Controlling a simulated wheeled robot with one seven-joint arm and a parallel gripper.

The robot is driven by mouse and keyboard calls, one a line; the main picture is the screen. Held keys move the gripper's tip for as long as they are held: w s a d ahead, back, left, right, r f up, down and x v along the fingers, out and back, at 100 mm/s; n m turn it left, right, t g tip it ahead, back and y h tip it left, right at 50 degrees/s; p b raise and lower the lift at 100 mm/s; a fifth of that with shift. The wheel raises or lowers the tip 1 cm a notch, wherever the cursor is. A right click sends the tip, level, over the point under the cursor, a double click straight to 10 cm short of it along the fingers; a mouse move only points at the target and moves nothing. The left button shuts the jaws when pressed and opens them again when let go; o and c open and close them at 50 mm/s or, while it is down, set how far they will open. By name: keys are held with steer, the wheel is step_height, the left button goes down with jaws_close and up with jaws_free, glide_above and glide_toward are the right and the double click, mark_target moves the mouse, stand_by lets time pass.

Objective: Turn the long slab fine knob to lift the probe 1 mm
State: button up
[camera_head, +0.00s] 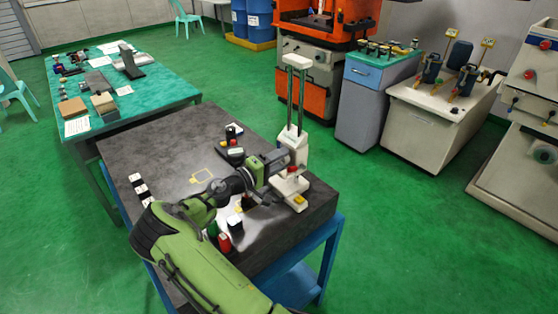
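A stand with twin upright posts (289,98) and a cream top cap is at the right edge of the dark slab table. Its cream carriage (297,148) sits low on the posts, above a cream base (298,197). A red part (292,170) shows on the stand beneath my gripper's end, and a yellow part is on the base. My green arm reaches in from the front. My gripper (282,160) is close against the stand's left side; contact cannot be told. Its fingers are too small and covered to read. The long slab fine knob and the probe tip cannot be made out.
The dark slab table (170,140) holds a small black-and-red device (234,151), red (224,243) and white-and-black (234,223) items beside my arm, and several black-and-white blocks at left. A green-topped bench (165,85) stands behind left; machines stand behind right.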

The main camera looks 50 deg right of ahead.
steer(key=shift+f+m+b, duration=0.15)
steer(key=shift+m+b, duration=0.15)
steer(key=shift+b, duration=0.55)
steer(key=o, duration=0.8)
steer(key=a, duration=0.5)
steer(key=w+a, duration=0.1)
steer(key=a, duration=0.9)
steer(key=shift+w+a+b, duration=0.3)
steer(key=shift+w+a, duration=0.1)
